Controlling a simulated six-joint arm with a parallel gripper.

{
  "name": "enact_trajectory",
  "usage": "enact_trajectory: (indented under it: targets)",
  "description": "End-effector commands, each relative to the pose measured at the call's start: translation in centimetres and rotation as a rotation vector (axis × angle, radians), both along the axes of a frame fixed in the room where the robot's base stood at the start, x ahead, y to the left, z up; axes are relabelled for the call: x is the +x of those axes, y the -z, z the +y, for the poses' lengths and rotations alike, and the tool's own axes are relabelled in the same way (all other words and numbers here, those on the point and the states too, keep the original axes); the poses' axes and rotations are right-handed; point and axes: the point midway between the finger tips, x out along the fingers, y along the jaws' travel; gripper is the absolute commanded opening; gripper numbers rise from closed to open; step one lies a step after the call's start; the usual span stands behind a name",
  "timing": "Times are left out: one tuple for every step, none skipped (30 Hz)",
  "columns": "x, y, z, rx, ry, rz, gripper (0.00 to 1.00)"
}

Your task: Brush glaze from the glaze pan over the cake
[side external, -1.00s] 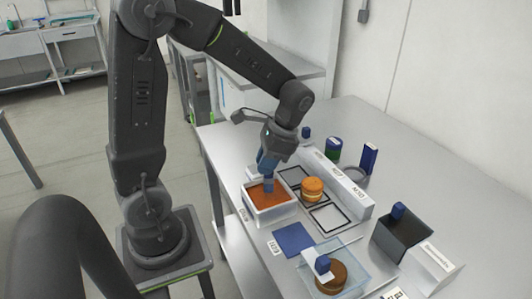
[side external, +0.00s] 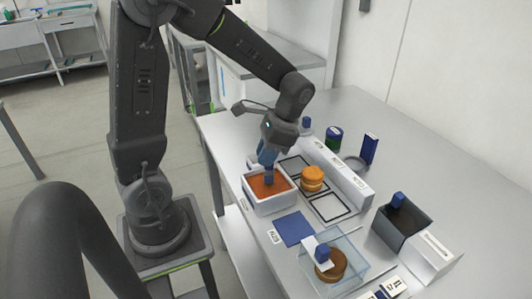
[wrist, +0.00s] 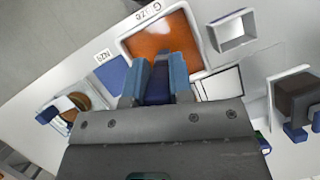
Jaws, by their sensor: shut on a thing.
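My gripper (side external: 268,163) is above the glaze pan (side external: 272,207), shut on a blue-handled brush (side external: 269,178). The brush handle also shows between the blue fingers in the wrist view (wrist: 157,92). The brush points down into the orange-brown glaze; its tip is hidden, so I cannot tell how deep it is. The cake (side external: 312,179), a round with an orange top and a pale filling band, sits right of the pan by the dark frames.
A blue square (side external: 294,229) lies in front of the pan. A clear tray (side external: 352,268) with a brown round and blue-handled tool stands at the front. A dark box (side external: 404,228) is at right. A long white block (side external: 345,177) runs behind the cake.

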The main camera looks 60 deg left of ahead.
Motion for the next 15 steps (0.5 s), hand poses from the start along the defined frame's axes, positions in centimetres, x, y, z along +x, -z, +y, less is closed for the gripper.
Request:
enact_trajectory:
  targets:
    - [0.0,0.06,0.0,0.0,0.0,0.001,0.0]
    - [-0.01,0.09,-0.01,0.0,0.0,0.001,0.0]
    - [-0.02,0.14,0.0,0.0,0.0,0.001,0.0]
    - [-0.01,0.18,-0.01,0.0,0.0,0.001,0.0]
    - [-0.01,0.21,-0.01,0.0,0.0,0.001,0.0]
    - [-0.02,0.26,0.0,0.0,0.0,0.001,0.0]
    - [-0.02,0.3,0.0,0.0,0.0,0.001,0.0]
    - [-0.02,0.33,0.0,0.0,0.0,0.001,0.0]
    - [-0.02,0.37,-0.01,0.0,0.0,0.001,0.0]
    - [-0.02,0.41,0.0,0.0,0.0,0.001,0.0]
    - [-0.03,0.45,0.0,0.0,0.0,0.001,0.0]
    - [-0.02,0.49,0.01,0.0,0.0,0.001,0.0]
    - [-0.01,0.53,0.0,0.0,0.0,0.001,0.0]
    - [-0.02,0.57,0.01,0.0,0.0,0.001,0.0]
    - [-0.02,0.61,0.0,0.0,0.0,0.001,0.0]
